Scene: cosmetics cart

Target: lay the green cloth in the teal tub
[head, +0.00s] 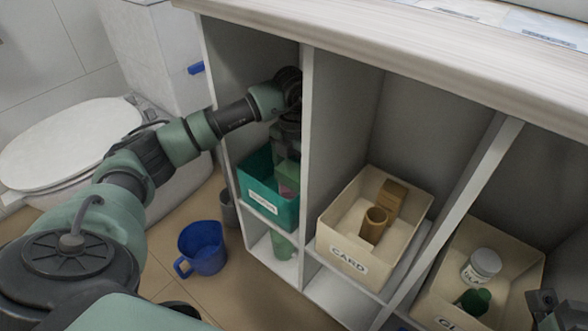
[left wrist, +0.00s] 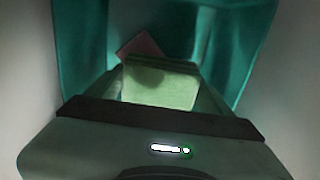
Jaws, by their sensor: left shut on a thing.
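The teal tub (head: 272,206) stands in the left shelf compartment, with a white label on its front. My left gripper (head: 287,150) reaches down into that compartment over the tub, partly hidden by the divider. In the left wrist view it is shut on the green cloth (left wrist: 160,86), which shows as a pale green piece between the fingers. The tub's walls (left wrist: 235,50) surround it in that view. A pink item (left wrist: 140,47) lies beyond the cloth. I cannot tell whether the cloth touches the tub's floor. A dark part at the lower right edge may be my right gripper (head: 543,304).
A cream bin labelled CARD (head: 338,250) holds brown cardboard pieces. Another cream bin (head: 520,275) holds a white-lidded jar (head: 482,266) and a green item. A blue mug (head: 203,248) stands on the floor. White dividers (head: 306,130) close in the left compartment.

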